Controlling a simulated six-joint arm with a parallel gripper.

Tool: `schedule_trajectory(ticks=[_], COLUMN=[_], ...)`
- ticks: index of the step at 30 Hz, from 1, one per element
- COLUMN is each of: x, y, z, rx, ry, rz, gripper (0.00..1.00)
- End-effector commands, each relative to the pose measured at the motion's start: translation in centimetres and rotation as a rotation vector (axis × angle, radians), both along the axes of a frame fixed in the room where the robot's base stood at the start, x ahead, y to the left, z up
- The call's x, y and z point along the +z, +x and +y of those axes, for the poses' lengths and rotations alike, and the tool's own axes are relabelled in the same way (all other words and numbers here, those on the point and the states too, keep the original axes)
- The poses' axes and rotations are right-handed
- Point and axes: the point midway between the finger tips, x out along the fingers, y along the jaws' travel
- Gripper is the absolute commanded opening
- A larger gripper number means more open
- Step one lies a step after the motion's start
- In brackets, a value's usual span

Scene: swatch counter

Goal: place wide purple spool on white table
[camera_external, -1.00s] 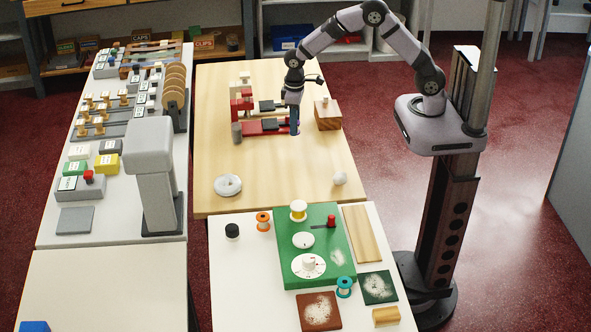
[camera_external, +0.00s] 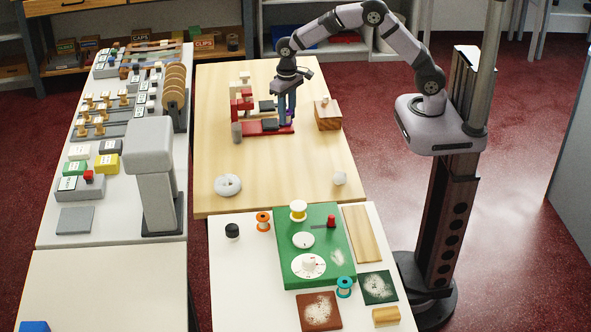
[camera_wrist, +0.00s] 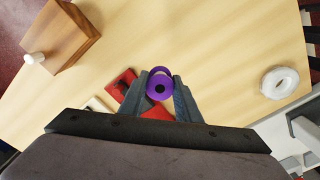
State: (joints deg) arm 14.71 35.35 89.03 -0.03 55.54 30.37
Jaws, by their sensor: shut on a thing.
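The purple spool (camera_wrist: 160,84) shows in the wrist view between the two fingers of my gripper (camera_wrist: 160,92), which is shut on it. In the external view my gripper (camera_external: 287,117) is at the right end of the red device (camera_external: 262,127) on the wooden table. The spool is mostly hidden there; a small purple patch shows by the fingers. I cannot tell whether the spool touches the device or the table. The white table (camera_external: 235,290) is in front of the wooden one and bears other spools, a green board and small plates.
A wooden block (camera_external: 328,116) stands just right of my gripper. A white ring (camera_external: 228,185) and a small white piece (camera_external: 339,178) lie near the wooden table's front edge. The green board (camera_external: 320,275), an orange spool (camera_external: 263,221) and a teal spool (camera_external: 344,287) occupy the white table. Its front left is bare.

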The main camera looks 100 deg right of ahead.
Motion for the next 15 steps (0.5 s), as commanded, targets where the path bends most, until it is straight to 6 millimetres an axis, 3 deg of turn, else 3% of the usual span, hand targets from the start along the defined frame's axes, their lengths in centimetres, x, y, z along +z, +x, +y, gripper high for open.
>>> schedule_trajectory(ticks=[9, 15], x=[-4.5, -5.4], y=[-0.1, 0.0], z=[0.0, 0.0], rx=[0.002, 0.002], ry=[0.001, 0.0], rz=[0.004, 0.0], gripper=[0.05, 0.05])
